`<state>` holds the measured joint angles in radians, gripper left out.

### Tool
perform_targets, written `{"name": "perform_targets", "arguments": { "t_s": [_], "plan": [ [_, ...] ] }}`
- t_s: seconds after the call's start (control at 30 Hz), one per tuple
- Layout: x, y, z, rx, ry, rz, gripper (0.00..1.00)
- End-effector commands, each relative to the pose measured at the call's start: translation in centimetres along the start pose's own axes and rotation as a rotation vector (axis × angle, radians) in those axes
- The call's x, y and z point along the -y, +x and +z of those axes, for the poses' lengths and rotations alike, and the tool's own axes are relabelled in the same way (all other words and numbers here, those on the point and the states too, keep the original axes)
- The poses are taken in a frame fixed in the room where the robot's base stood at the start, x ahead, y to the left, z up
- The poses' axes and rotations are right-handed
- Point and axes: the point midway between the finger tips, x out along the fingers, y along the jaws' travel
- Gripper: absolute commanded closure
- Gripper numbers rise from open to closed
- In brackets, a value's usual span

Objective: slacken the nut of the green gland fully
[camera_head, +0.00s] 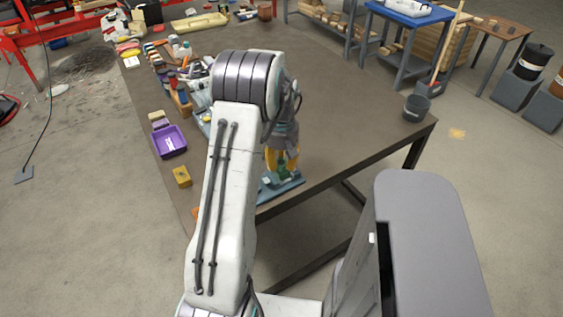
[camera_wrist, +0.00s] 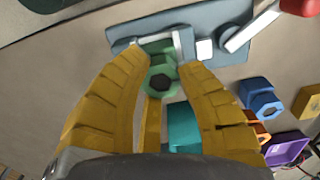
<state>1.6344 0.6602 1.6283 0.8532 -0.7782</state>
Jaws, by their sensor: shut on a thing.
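The green gland (camera_head: 284,171) stands at the near edge of the table on a blue-grey base (camera_head: 284,187). Its green nut (camera_wrist: 159,83), with a dark round opening, shows between the yellow fingers in the wrist view. My gripper (camera_wrist: 164,68) is shut on the nut, with one finger on each side of it. In the head view my gripper (camera_head: 282,158) points down over the gland, and my arm hides part of the skid. The blue-grey base (camera_wrist: 228,18) also shows in the wrist view.
A blue hexagonal piece (camera_wrist: 258,96), a yellow block (camera_wrist: 307,103) and a purple tray (camera_wrist: 287,148) lie to the right in the wrist view. Tools and several small items crowd the table's left side. A grey bucket (camera_head: 416,107) stands at the right corner; the table's middle is clear.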

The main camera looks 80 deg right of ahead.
Motion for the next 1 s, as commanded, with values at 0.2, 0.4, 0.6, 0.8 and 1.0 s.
{"name": "perform_targets", "arguments": {
  "t_s": [0.2, 0.4, 0.6, 0.8, 1.0],
  "plan": [
    [0.1, 0.1, 0.0, 0.002, -0.001, -0.002, 0.99],
    [0.0, 0.1, 0.0, 0.001, 0.0, -0.001, 0.54],
    [0.0, 0.0, 0.0, 0.0, 0.0, 0.0, 0.39],
    [0.0, 0.0, 0.0, 0.0, 0.0, 0.0, 0.39],
    [-0.1, -1.4, -0.1, -0.003, 0.0, 0.003, 0.39]
  ]
}}
